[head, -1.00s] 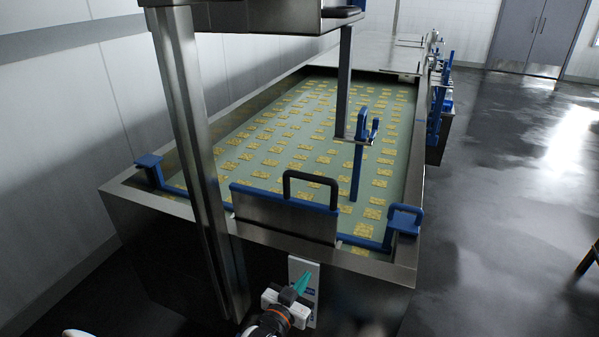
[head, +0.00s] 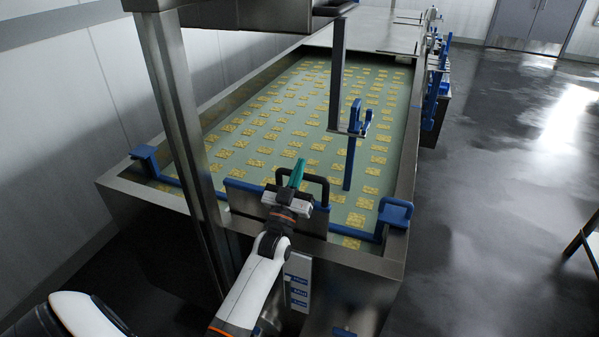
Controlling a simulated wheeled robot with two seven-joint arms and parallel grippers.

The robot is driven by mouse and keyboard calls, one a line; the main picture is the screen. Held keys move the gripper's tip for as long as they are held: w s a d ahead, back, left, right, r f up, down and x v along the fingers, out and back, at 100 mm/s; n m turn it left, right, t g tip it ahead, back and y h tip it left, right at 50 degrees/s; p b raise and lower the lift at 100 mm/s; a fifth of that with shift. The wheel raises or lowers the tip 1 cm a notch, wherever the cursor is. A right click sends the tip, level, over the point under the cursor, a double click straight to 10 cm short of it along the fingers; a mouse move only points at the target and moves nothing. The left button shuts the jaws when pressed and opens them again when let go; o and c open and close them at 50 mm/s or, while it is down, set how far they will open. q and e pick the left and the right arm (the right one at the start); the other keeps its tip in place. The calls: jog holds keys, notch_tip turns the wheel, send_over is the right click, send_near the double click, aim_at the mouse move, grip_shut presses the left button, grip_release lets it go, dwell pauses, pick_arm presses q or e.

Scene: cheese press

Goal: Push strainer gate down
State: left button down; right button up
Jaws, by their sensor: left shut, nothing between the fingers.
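The strainer gate (head: 243,199) is a metal plate with a blue top edge and a black loop handle (head: 319,180). It stands upright at the near end of the vat, by the front wall. My left gripper (head: 297,172) has teal fingertips and is shut on nothing. It is over the gate, in front of the handle in the head view, and it covers the middle of the gate and part of the handle. I cannot tell whether the fingers touch the handle. My right gripper is not in view.
The metal vat (head: 365,259) holds greenish liquid with many yellow pieces. Blue end brackets (head: 395,212) sit on its rim. A metal post (head: 176,110) rises at the left. A blue tool (head: 350,160) hangs over the liquid. Open floor (head: 490,220) lies to the right.

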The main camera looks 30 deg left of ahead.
pick_arm(q)
jog(key=f, duration=0.3)
jog(key=shift+w, duration=0.2)
notch_tip(320, 180, down, 15)
jog(key=b, duration=1.2)
jog(key=shift+s, duration=0.1)
